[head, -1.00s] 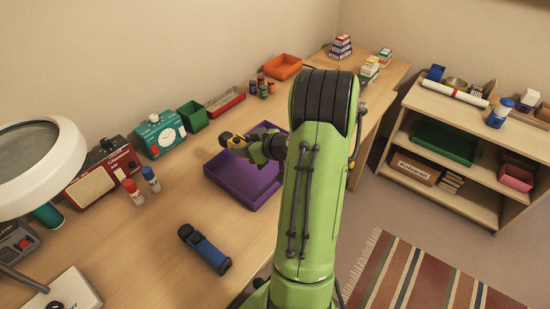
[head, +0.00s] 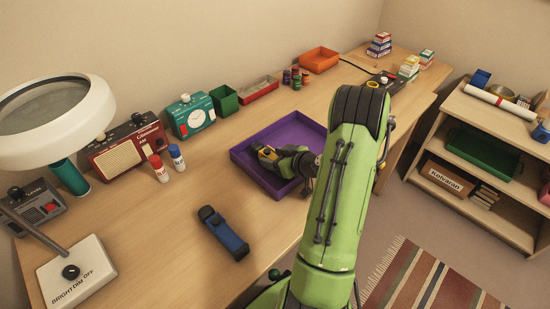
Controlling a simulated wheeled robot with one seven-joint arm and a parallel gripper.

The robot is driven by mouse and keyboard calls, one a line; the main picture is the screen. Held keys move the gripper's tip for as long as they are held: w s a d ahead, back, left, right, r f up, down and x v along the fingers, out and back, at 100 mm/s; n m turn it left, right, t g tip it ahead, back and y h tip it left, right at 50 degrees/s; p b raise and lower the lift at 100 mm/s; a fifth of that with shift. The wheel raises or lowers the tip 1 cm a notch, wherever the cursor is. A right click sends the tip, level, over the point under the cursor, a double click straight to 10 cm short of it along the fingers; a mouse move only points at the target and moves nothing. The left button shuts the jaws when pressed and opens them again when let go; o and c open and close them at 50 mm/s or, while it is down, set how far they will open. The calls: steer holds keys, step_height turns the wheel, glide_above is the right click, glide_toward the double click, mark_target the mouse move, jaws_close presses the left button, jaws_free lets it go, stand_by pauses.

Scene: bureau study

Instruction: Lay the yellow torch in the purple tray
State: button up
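The yellow torch (head: 267,153) shows at the end of my gripper (head: 279,158), over the middle of the purple tray (head: 244,155). My gripper appears shut on it, though the fingers and wrist hide much of the torch. It looks low, within the tray's outline; I cannot tell whether it touches the tray floor. The purple tray lies on the desk, otherwise empty where I can see. My arm hides its right side.
A blue torch (head: 224,233) lies on the desk in front of the tray. A red radio (head: 126,149), teal clock-like device (head: 191,116), two small bottles, a green bin (head: 224,99) and a lamp (head: 52,120) stand to the left. Orange tray (head: 319,60) is behind.

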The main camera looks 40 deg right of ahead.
steer(key=shift+o, duration=1.3)
steer(key=shift+r, duration=0.2)
steer(key=p+v, duration=0.2)
steer(key=v, duration=1)
steer(key=w+a+r+n+g+y, duration=0.1)
steer(key=a+r+n+g, duration=0.15)
steer(key=a, duration=0.75)
steer(key=w+a+r+n+g+y, duration=0.15)
steer(key=a+r+g, duration=0.25)
steer(key=a, duration=0.6)
steer(key=s+a+r+m+h, duration=0.1)
steer(key=s+a+r+m, duration=0.1)
steer(key=s, duration=0.4)
steer(key=s+a+r+m+h, duration=0.2)
steer(key=s+a+r, duration=0.2)
steer(key=s+r, duration=0.1)
steer(key=shift+s+a, duration=0.25)
steer(key=shift+s, duration=0.35)
